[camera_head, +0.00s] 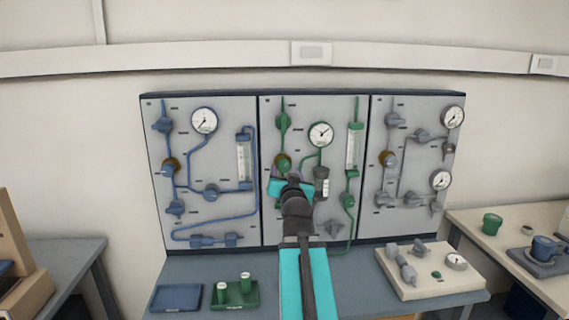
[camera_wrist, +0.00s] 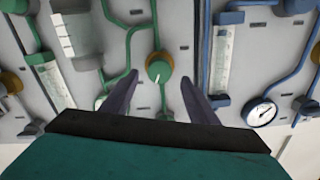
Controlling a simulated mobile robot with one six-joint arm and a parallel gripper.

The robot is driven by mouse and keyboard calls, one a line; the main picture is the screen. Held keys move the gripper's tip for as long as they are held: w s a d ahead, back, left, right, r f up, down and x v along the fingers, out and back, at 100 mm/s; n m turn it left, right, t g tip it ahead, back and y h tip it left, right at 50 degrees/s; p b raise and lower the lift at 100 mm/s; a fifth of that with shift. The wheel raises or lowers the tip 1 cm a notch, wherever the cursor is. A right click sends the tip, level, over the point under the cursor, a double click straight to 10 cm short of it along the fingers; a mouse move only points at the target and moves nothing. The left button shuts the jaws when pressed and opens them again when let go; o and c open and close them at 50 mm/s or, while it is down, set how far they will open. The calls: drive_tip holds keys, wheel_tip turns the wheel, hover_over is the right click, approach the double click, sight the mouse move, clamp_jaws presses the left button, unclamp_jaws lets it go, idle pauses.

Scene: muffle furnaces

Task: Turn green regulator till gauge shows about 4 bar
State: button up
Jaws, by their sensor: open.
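The green regulator (camera_head: 283,161) is a round knob on a brass-coloured collar on the middle panel. In the wrist view the knob (camera_wrist: 159,71) shows a white pointer mark and lies between the fingertips. My gripper (camera_wrist: 160,78) is open, one finger on each side of the knob. I cannot tell whether either finger touches it. In the head view my gripper (camera_head: 291,178) is just below the knob, partly hidden by my arm. The gauge (camera_head: 320,134) of the green line is right of and above the knob; its reading is too small to tell.
A blue panel (camera_head: 215,215) stands on the left and a grey panel (camera_head: 410,155) on the right. A green flowmeter (camera_head: 354,148) is right of the gauge. A green valve (camera_head: 283,121) sits above the regulator. The bench below holds a blue tray (camera_head: 176,297) and a green tray (camera_head: 221,299).

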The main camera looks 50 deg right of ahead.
sight(284, 167)
drive_tip(key=shift+d+r+p, duration=0.1)
drive_tip(key=shift+p, duration=0.4)
drive_tip(key=shift+w+d, duration=0.2)
drive_tip(key=shift+w, duration=0.15)
drive_tip(key=shift+p+x, duration=0.3)
drive_tip(key=shift+x, duration=2.1)
drive_tip(key=c, duration=1)
drive_tip(key=shift+f, duration=0.2)
drive_tip(key=shift+c, duration=0.2)
drive_tip(key=shift+b, duration=0.45)
